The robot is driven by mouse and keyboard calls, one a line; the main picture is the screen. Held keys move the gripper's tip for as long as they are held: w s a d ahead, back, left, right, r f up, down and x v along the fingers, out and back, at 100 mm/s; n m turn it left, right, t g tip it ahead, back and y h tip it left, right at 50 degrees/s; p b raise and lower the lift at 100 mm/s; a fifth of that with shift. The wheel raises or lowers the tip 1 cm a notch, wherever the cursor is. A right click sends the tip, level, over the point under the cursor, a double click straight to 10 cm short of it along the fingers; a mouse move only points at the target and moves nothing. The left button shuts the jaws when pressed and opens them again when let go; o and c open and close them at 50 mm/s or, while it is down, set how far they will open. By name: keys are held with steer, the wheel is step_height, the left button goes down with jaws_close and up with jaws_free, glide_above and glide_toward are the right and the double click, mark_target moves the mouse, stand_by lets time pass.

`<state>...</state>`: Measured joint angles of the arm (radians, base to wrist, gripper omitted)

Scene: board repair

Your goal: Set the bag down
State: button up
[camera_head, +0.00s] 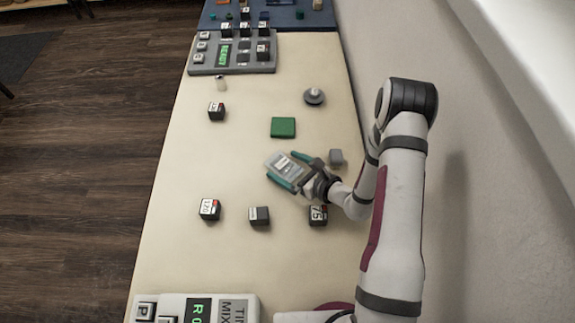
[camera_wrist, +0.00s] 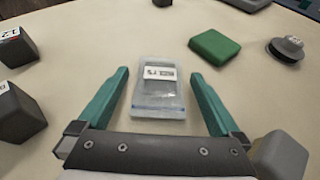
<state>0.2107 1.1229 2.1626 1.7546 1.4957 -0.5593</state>
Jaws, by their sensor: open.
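The bag (camera_head: 289,167) is a clear flat packet with a white printed label, lying between the fingers of my gripper in the head view. In the wrist view the bag (camera_wrist: 159,95) lies flat on the table, label up, with a gap to each teal finger. My gripper (camera_wrist: 158,85) is open around it, with one finger on each side and neither touching it. In the head view my gripper (camera_head: 289,172) is low over the middle of the table.
A green block (camera_head: 283,127) and a round grey knob-like piece (camera_head: 314,96) stand beyond the bag. A small grey block (camera_head: 336,157) is close beside my gripper. Dark labelled cubes (camera_head: 259,215) stand nearer. The table's left side is mostly clear.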

mark_target(284, 165)
steer(key=v, duration=0.4)
steer(key=shift+r, duration=0.15)
